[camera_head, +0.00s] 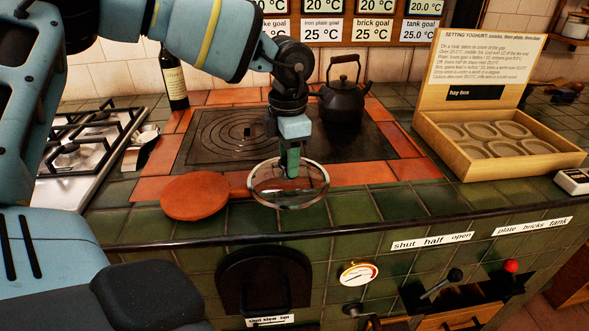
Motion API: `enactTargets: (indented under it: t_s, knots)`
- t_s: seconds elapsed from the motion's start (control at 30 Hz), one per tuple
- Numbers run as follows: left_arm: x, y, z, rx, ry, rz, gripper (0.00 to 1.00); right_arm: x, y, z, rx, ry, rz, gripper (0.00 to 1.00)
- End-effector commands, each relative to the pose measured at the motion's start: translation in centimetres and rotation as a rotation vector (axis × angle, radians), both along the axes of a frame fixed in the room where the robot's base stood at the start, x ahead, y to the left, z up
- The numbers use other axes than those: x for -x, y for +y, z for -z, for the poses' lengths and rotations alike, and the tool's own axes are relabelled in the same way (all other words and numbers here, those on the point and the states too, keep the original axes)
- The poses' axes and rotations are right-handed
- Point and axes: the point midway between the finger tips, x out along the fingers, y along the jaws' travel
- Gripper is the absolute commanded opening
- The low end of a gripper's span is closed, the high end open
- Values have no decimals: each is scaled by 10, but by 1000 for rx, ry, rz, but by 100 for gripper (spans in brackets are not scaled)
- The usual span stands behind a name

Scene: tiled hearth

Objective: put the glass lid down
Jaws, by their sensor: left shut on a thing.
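The glass lid (262,197) is a round clear disc with a metal rim, near the front edge of the hearth top. My left gripper (291,170) points down at the middle of the lid and is shut on it; the fingertips hide the knob. I cannot tell whether the lid touches the tiles or hangs just above them. A round terracotta disc (195,197) lies just left of the lid. My right gripper is not in view.
A dark iron plate (215,135) lies behind, with a black kettle (343,97) at its back right. A bottle (174,80) stands at back left, a gas hob (85,150) at left. An open wooden box (500,140) stands right. Green tiles (400,200) right of the lid are clear.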

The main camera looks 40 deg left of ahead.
Motion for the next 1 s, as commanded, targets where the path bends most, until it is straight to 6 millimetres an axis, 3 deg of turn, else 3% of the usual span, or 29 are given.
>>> enactTargets:
  t_s: [0.3,0.57,0.97,1.0]
  knots:
    - [-12,-5,1,0,0,0,15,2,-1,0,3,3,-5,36]
    - [-11,-5,33,1,0,1,15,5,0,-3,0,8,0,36]
    - [-12,-5,39,1,0,1,15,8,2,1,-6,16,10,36]
    - [-11,-5,40,1,0,0,38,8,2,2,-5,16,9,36]
